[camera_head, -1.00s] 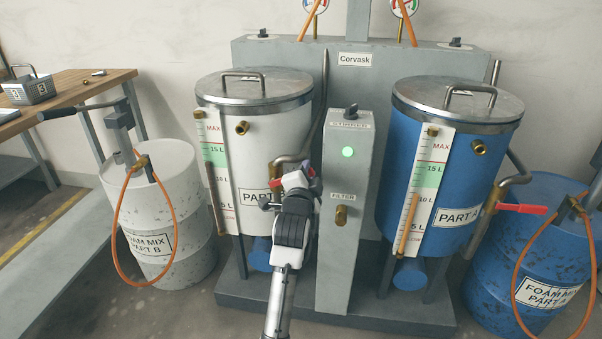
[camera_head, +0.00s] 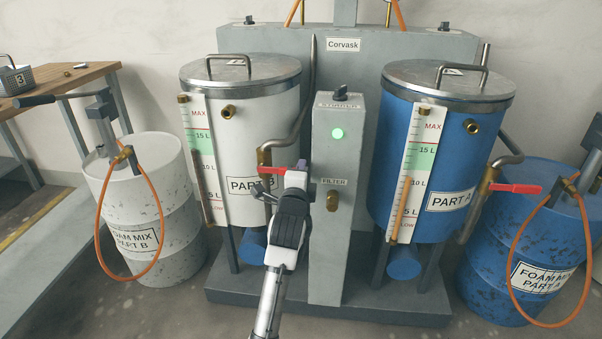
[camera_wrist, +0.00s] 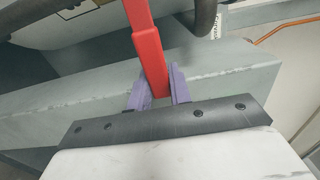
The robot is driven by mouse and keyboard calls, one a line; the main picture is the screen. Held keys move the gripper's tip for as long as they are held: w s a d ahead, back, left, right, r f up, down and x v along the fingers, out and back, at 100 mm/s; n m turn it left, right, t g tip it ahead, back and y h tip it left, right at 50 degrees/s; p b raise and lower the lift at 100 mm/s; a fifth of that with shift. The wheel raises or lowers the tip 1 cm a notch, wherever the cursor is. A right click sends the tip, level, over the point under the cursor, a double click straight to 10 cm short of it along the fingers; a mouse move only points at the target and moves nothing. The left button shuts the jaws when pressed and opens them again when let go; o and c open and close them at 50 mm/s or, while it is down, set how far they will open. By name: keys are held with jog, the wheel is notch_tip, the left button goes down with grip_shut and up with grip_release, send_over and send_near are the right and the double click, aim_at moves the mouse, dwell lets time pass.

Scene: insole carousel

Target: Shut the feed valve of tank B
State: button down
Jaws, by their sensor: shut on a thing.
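Tank B is the white tank (camera_head: 262,120) labelled PART B, with a metal lid, left of the grey centre column. Its feed valve (camera_head: 264,157) is a brass body on the bent pipe at the tank's right side. The valve's red lever (camera_head: 270,170) extends to the right, about level, across the pipe. My gripper (camera_head: 298,166) is at the lever's outer end. In the wrist view, the purple fingers of my gripper (camera_wrist: 158,88) are shut on the red lever (camera_wrist: 148,45), one on each side. The lever's tip is partly hidden by the gripper in the head view.
The grey column (camera_head: 338,240) with a green light stands close right of my gripper. The blue PART A tank (camera_head: 445,150) has its own red lever (camera_head: 513,188). A white drum (camera_head: 150,190) and a blue drum (camera_head: 530,230) with orange hoses flank the machine.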

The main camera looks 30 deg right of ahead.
jog(key=shift+f, duration=0.15)
jog(key=c, duration=1.3)
grip_release()
jog(key=shift+s, duration=0.1)
